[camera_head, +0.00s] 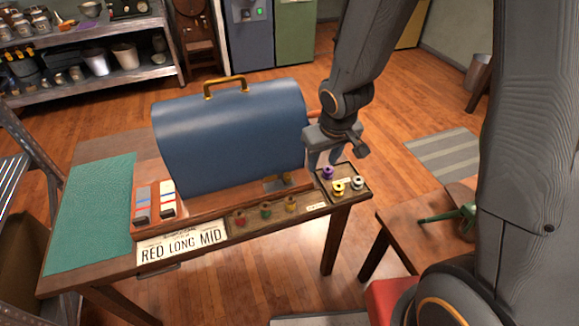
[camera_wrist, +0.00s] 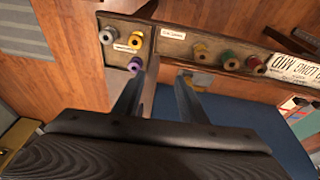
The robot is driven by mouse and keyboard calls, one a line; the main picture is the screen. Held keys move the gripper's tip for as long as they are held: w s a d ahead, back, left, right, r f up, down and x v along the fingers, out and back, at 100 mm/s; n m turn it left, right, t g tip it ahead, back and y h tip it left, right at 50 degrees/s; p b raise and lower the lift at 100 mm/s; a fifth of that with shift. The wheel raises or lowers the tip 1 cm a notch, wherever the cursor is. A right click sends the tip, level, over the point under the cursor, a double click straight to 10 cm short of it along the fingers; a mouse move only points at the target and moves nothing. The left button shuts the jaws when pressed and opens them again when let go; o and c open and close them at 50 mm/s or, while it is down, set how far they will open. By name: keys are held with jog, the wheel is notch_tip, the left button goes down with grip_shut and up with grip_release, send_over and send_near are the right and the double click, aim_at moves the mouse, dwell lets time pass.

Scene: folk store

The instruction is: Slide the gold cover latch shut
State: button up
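The blue domed cover (camera_head: 230,135) with a gold top handle (camera_head: 226,86) sits on a wooden base on the table. The gold cover latch (camera_head: 277,183) is low on the cover's front side, near its right end. It also shows in the wrist view (camera_wrist: 199,82), partly behind a finger. I cannot tell its slide position. My gripper (camera_head: 324,158) hangs to the right of the latch, above the small spool tray. In the wrist view my gripper (camera_wrist: 160,80) has its two fingers apart with nothing between them.
Red, green and yellow spools line the front tray (camera_head: 265,222). The green mat (camera_head: 92,215) is clear.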

jog(key=n+y+p, duration=0.2)
send_near(288, 175)
jog(key=f, duration=0.1)
jog(key=shift+t, duration=0.3)
jog(key=shift+b+x, duration=0.4)
jog(key=shift+x, duration=3.55)
jog(key=shift+s+a, duration=0.15)
grip_shut()
